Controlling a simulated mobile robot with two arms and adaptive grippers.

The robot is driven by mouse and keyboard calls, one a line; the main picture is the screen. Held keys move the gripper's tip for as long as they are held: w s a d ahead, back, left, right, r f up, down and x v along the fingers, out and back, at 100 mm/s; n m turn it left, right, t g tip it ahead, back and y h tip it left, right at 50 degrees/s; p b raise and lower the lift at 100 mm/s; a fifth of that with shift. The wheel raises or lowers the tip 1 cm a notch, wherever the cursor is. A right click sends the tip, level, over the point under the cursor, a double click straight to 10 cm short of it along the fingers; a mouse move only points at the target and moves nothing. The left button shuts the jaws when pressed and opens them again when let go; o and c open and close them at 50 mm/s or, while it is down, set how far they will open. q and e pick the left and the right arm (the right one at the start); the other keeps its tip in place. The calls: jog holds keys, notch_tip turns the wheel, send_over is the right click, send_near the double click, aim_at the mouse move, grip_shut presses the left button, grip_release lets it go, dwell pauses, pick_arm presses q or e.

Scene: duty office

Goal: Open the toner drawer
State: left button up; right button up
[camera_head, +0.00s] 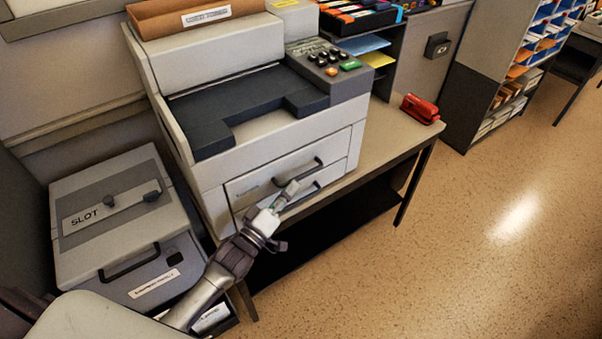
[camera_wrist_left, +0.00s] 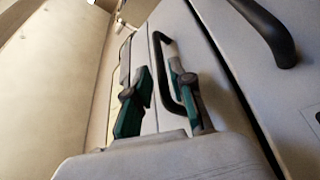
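A grey-white printer (camera_head: 215,170) stands on a table, with an upper drawer (camera_head: 250,183) and a lower drawer below it on its front. Each has a dark bar handle; the drawer label is too small to read. Both drawers look shut. My left gripper (camera_head: 284,197) is at the lower handle (camera_head: 303,196) and partly hides it. In the left wrist view, my left gripper (camera_wrist_left: 160,96) is open, with a dark handle (camera_wrist_left: 174,88) between its teal-padded fingers, closer to the right finger. I cannot tell whether they touch. My right gripper is not in view.
A grey box marked SLOT (camera_head: 115,215) stands left of the printer. A red stapler-like object (camera_head: 420,109) lies on the table (camera_head: 385,140) at the right. Shelves (camera_head: 500,75) stand farther right. The floor (camera_head: 450,250) in front is clear.

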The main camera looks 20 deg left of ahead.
aim_at(301, 175)
pick_arm(q)
jog(key=x, duration=0.5)
grip_shut()
